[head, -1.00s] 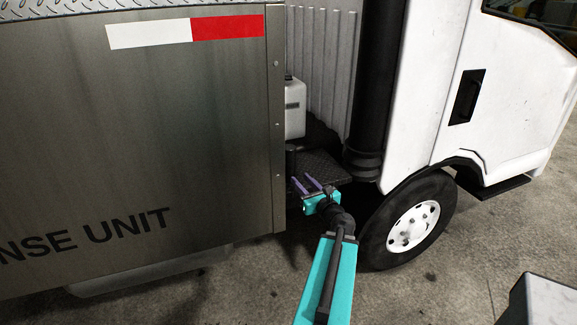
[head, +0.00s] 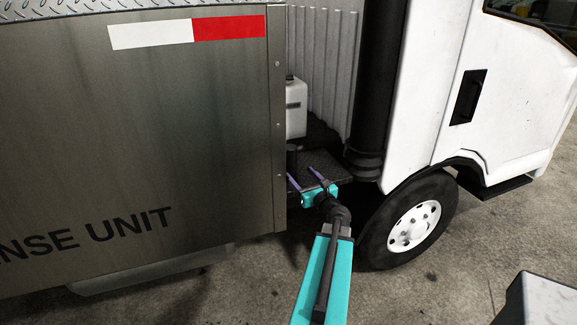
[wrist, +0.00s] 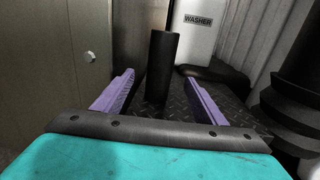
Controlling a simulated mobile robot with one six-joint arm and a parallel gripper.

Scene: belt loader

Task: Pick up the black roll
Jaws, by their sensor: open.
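The black roll (wrist: 161,66) stands upright on a dark diamond-plate step (wrist: 183,120). In the wrist view it is a dark cylinder near the middle, ahead of the fingers. My gripper (wrist: 158,88) is open and empty, with its two purple fingers apart on either side of the roll's lower part as seen from the wrist. I cannot tell whether the fingertips reach it. In the head view the roll (head: 292,158) shows at the edge of the metal panel, partly hidden, and my gripper (head: 302,177) is over the step's front.
A white washer container (wrist: 193,34) stands behind the roll. The metal box wall (head: 130,130) is close on the left. A black ribbed pipe (head: 370,90) stands on the right. A truck wheel (head: 408,220) is below right.

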